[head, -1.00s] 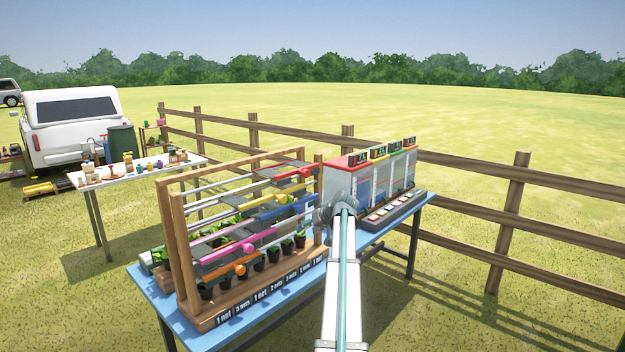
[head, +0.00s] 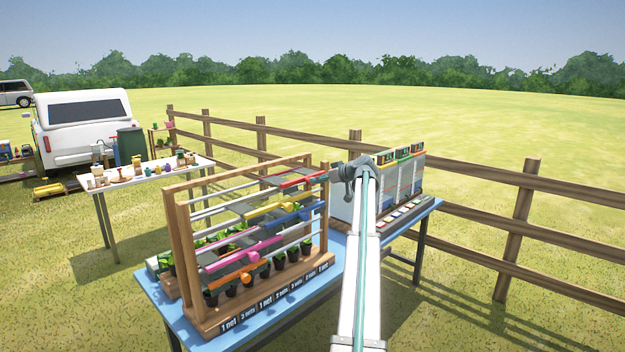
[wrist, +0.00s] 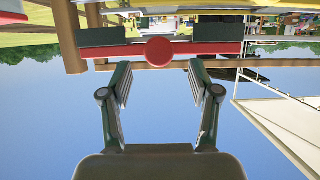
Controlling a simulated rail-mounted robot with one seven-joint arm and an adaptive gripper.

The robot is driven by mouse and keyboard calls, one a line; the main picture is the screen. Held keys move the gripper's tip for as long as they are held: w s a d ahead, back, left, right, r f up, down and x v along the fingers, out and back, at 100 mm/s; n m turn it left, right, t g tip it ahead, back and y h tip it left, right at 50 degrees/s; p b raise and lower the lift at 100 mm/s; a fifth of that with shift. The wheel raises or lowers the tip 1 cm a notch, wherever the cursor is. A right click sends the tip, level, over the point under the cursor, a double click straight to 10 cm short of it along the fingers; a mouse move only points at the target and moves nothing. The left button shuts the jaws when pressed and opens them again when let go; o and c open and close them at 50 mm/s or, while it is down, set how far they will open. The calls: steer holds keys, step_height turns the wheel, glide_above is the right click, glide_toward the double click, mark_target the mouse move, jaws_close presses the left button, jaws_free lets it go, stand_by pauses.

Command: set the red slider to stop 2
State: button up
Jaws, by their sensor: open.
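The red slider (head: 303,180) is the top coloured bar on the wooden rack, towards its right end. In the wrist view, the red bar (wrist: 110,51) runs across the top of the picture, with its round red knob (wrist: 159,53) in the middle. My gripper (wrist: 158,66) is open, its two dark fingers to either side of the knob and apart from it. Nothing is between the fingers except the knob's lower edge in the picture. In the head view my wrist is by the rack's right post, and the fingers cannot be made out. No stop number is readable on the red rail.
The wooden rack (head: 183,250) also carries yellow (head: 268,210), blue, pink and orange sliders below, over potted plants and net labels. A white-grey cabinet (head: 400,190) with buttons stands to the right on the same blue table (head: 175,318). A fence runs behind.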

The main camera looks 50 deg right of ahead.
steer(key=shift+p+x, duration=0.7)
steer(key=shift+x, duration=1.9)
steer(key=shift+c, duration=0.4)
jaws_close()
steer(key=shift+f, duration=0.1)
